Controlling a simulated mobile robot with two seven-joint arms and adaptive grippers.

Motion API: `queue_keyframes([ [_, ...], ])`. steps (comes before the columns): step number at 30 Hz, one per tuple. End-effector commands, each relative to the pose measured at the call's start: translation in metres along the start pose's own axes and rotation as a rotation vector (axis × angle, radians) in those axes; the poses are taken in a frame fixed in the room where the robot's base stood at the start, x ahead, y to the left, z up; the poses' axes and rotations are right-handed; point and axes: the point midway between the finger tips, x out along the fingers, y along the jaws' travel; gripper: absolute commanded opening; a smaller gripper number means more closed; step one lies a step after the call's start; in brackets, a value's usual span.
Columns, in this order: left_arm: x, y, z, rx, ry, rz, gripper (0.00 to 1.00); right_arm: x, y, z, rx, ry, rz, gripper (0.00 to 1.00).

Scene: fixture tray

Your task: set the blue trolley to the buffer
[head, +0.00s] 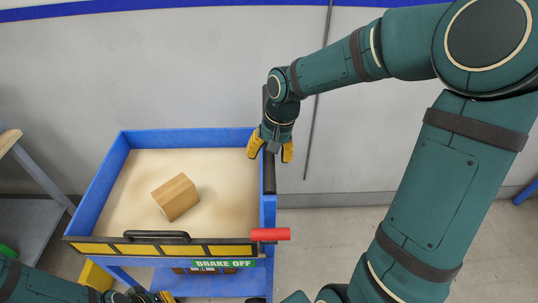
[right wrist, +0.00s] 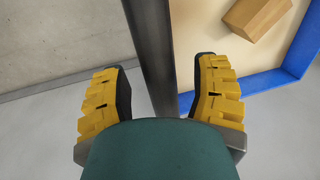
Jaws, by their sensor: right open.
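The blue trolley (head: 118,158) stands at the left of the head view, with a shallow beige tray top and a blue rim. A dark rail (head: 269,176) runs along its right side. My right gripper (head: 271,150) is open at the rail's far part. In the right wrist view the rail (right wrist: 152,50) passes between the open fingers (right wrist: 160,80), with gaps on both sides. A red lever (head: 270,234) sticks out at the near right corner, above a green "BRAKE OFF" label (head: 222,264). My left gripper (head: 152,297) is partly cut off at the bottom edge. I cannot identify the buffer.
A wooden block (head: 176,197) lies on the trolley's tray. A black handle (head: 157,236) sits on the yellow and black near edge. A grey wall (head: 200,70) stands behind. A wood-topped stand (head: 8,140) is at far left. Floor (head: 320,225) right of the trolley is clear.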

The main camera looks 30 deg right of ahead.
Motion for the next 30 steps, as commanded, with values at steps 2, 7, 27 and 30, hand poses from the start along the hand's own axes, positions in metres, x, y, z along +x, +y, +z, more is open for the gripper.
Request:
queue_keyframes([
  [2,0.001,0.0,0.0,0.0,0.001,0.0,0.0,0.003,0.0,0.0,0.0,0.0,0.0,0.61],
  [7,0.001,0.0,0.0,0.0,0.001,0.0,0.0,0.003,0.0,0.0,0.0,0.0,0.0,0.61],
  [27,0.002,-0.001,0.0,0.0,0.001,0.0,0.0,0.005,-0.005,0.001,-0.002,-0.001,-0.001,0.0],
  [30,0.003,-0.001,0.0,0.0,0.002,0.0,0.0,0.007,-0.015,0.001,-0.004,-0.002,-0.003,0.0],
])
